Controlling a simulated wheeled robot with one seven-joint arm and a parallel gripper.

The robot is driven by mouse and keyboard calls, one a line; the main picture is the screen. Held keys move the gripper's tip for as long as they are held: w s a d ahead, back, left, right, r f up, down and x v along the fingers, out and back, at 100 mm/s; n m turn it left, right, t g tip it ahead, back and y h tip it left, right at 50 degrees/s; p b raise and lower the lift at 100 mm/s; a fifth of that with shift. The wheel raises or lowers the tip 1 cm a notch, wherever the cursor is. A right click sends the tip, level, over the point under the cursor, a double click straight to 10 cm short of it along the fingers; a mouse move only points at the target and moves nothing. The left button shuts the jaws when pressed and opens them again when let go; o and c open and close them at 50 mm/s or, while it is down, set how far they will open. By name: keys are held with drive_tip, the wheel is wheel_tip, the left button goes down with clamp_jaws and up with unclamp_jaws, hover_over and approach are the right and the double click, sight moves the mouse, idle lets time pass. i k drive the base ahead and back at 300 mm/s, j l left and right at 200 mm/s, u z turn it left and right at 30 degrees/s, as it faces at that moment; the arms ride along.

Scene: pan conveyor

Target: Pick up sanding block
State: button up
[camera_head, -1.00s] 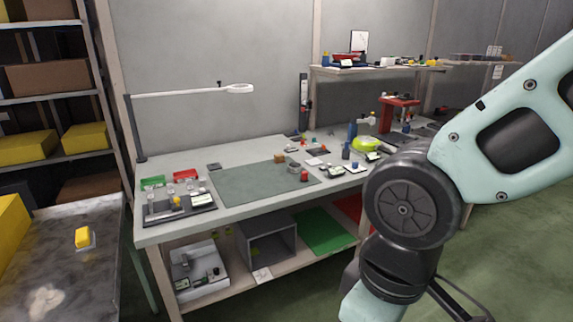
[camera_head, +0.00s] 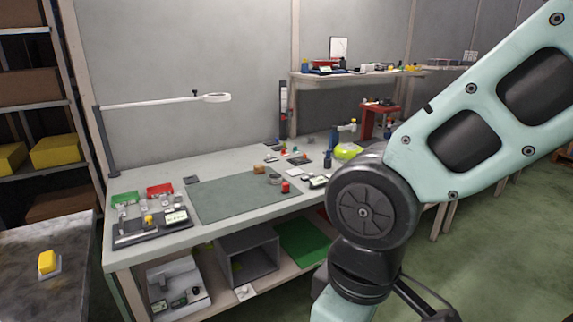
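I cannot tell for sure which thing is the sanding block. A small orange-brown block (camera_head: 259,169) lies at the back edge of the grey-green mat (camera_head: 225,206) on the workbench (camera_head: 120,237). A yellow block (camera_head: 47,262) sits on a small grey base on the dark table (camera_head: 25,295) at the left. My arm covers the right side of the view and runs out of the bottom edge. My gripper is out of view.
A tray of parts (camera_head: 130,239), green bin (camera_head: 124,199) and red bin (camera_head: 159,190) stand at the bench's left end. A lamp (camera_head: 150,103) reaches over the bench. Tools crowd its right side. Most of the mat is bare. Open floor (camera_head: 470,270) lies at right.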

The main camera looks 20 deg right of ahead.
sight(259, 170)
drive_tip(key=i+j, duration=0.1)
drive_tip(key=i, duration=0.35)
drive_tip(key=i+j+z, duration=0.1)
drive_tip(key=i, duration=0.4)
drive_tip(key=i+j, duration=0.1)
drive_tip(key=i, duration=0.35)
drive_tip(key=i+j+z, duration=0.1)
drive_tip(key=i, duration=0.35)
drive_tip(key=i+j, duration=0.25)
drive_tip(key=i, duration=0.25)
drive_tip(key=l+z, duration=0.05)
